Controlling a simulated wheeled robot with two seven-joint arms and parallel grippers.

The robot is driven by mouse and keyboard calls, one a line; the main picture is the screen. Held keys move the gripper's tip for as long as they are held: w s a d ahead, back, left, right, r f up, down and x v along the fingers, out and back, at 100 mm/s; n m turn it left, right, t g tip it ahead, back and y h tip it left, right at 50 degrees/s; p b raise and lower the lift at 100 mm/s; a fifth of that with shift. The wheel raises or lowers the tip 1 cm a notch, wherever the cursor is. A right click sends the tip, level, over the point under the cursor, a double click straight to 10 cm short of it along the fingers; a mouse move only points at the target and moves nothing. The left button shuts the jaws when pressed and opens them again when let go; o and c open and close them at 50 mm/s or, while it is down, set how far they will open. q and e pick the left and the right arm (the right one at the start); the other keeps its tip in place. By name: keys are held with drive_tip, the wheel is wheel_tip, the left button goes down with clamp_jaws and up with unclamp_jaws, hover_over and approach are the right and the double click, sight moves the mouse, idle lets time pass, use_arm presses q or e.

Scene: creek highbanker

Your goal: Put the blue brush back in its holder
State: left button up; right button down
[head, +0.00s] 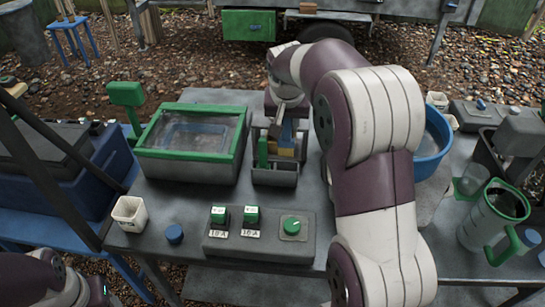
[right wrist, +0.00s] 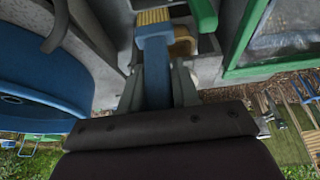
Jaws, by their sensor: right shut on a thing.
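The blue brush (head: 287,131) is in my right gripper (head: 286,112), bristles down. In the right wrist view, the gripper's fingers (right wrist: 158,92) close around its blue handle (right wrist: 157,72), with yellow bristles (right wrist: 153,17) at the far end. The grey holder (head: 275,178) stands on the table right below; the brush's lower end overlaps it in the head view. I cannot tell how deep the bristles sit in it. A green item (head: 263,152) stands in the holder's left part. Of my left arm, only a link shows at the bottom left; its gripper is out of view.
A green-rimmed grey box (head: 140,150) stands close to the holder's left. A blue basin (head: 430,145) is to the right, behind my right arm. A grey panel with green switches (head: 262,240) lies in front.

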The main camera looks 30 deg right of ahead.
sight(288, 147)
drive_tip(key=f, duration=0.2)
drive_tip(key=s+f+b, duration=0.1)
drive_tip(key=f, duration=0.1)
drive_tip(key=shift+s+f, duration=0.15)
drive_tip(key=shift+f, duration=0.15)
drive_tip(key=f, duration=0.3)
drive_tip(key=f+b, duration=0.1)
drive_tip(key=shift+w+f, duration=0.2)
drive_tip(key=shift+w, duration=0.05)
use_arm(q)
drive_tip(key=shift+s+f, duration=0.25)
drive_tip(key=shift+f, duration=0.25)
drive_tip(key=shift+s+f, duration=0.2)
drive_tip(key=shift+f, duration=0.3)
use_arm(e)
drive_tip(key=shift+s+r, duration=0.1)
drive_tip(key=shift+f, duration=0.2)
drive_tip(key=c, duration=0.8)
unclamp_jaws()
use_arm(q)
drive_tip(key=shift+f, duration=0.1)
use_arm(e)
drive_tip(key=shift+r, duration=0.1)
